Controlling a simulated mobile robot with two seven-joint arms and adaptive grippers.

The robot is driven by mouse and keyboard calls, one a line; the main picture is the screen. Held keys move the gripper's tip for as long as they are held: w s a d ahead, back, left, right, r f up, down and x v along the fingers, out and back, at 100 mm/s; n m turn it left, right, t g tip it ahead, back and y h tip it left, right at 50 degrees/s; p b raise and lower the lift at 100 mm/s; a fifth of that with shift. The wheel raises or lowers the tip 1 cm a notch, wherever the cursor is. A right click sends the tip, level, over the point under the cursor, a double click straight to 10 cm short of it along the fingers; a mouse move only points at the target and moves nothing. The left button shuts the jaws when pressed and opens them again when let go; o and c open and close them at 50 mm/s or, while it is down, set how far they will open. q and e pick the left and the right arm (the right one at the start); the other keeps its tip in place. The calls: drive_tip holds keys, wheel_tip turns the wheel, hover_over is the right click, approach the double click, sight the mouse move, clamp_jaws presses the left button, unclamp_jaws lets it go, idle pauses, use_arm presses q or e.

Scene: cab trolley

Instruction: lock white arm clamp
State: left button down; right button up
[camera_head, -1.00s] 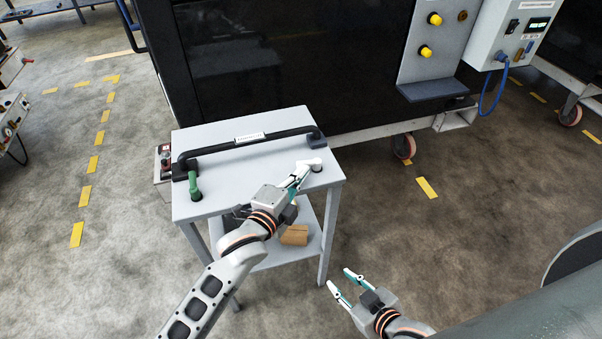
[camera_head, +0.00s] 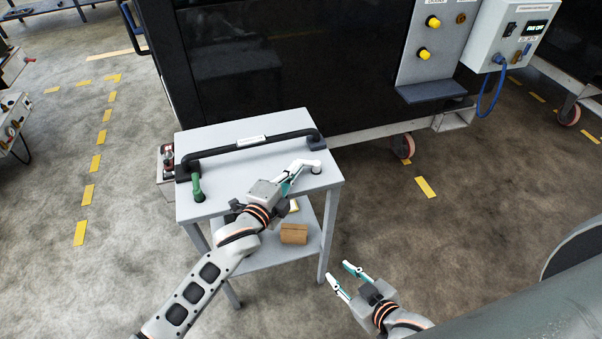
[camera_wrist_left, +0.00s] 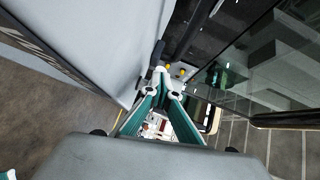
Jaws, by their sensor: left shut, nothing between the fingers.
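The white arm clamp (camera_head: 312,164) stands at the right end of the grey trolley top, its white lever pointing left. My left gripper (camera_head: 290,174) is shut at the lever's left end, with nothing held between its fingers. It looks very close to the lever; I cannot tell whether they touch. In the left wrist view my left gripper's teal fingers (camera_wrist_left: 164,74) meet at the tips, and I cannot make out the clamp clearly there. My right gripper (camera_head: 340,272) is open and empty, over the floor right of the trolley. A green arm clamp (camera_head: 196,184) stands upright at the trolley's left end.
A black handle bar (camera_head: 225,147) runs along the back of the trolley top (camera_head: 215,208). A cardboard box (camera_head: 294,233) lies on the lower shelf. A large dark cabinet (camera_head: 290,60) stands right behind the trolley. The floor to the right is clear.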

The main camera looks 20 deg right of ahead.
use_arm(q)
drive_tip(key=shift+w+a+p, duration=0.1)
drive_tip(key=shift+w+p, duration=0.2)
drive_tip(key=shift+w, duration=0.6)
use_arm(e)
drive_tip(key=shift+r, duration=0.5)
